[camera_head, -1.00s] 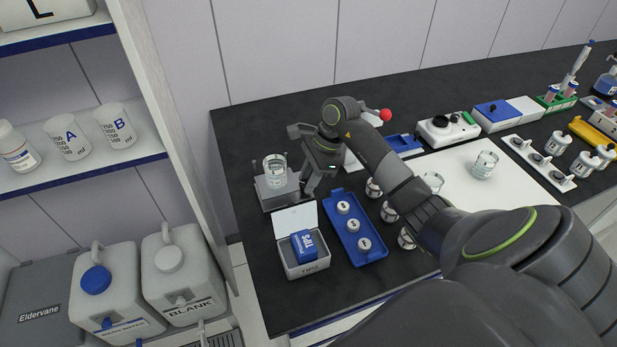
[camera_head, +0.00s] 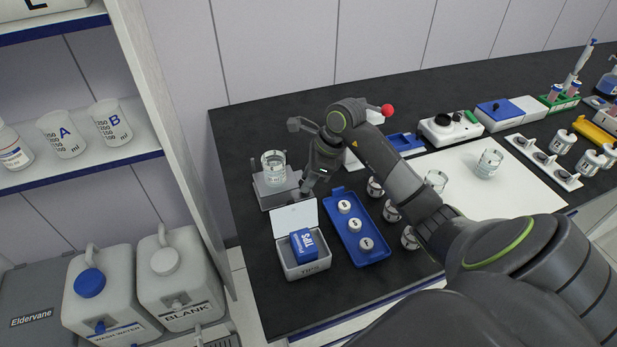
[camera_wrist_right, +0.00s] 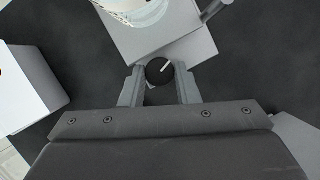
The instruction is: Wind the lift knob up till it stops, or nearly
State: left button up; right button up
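The lift (camera_head: 272,199) is a small grey stand at the left of the bench, with a glass beaker (camera_head: 273,168) on its top. The lift knob (camera_wrist_right: 160,72) is round and black with a white pointer line, on the side of the lift that faces my right gripper. My right gripper (camera_wrist_right: 160,76) has one finger on each side of the knob, close against it, and appears shut on it. In the head view my right gripper (camera_head: 307,190) is low beside the lift and hides the knob. My left gripper is not in view.
An open white tips box (camera_head: 306,268) and a blue tray (camera_head: 376,254) with several white-capped jars stand just in front of the lift. A white mat (camera_head: 510,190) lies to the right. A shelf unit (camera_head: 170,130) stands left of the bench.

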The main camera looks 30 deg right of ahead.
jog(key=o, duration=0.4)
jog(key=b+v, duration=0.2)
jog(key=v, duration=1.5)
jog(key=shift+r, duration=0.25)
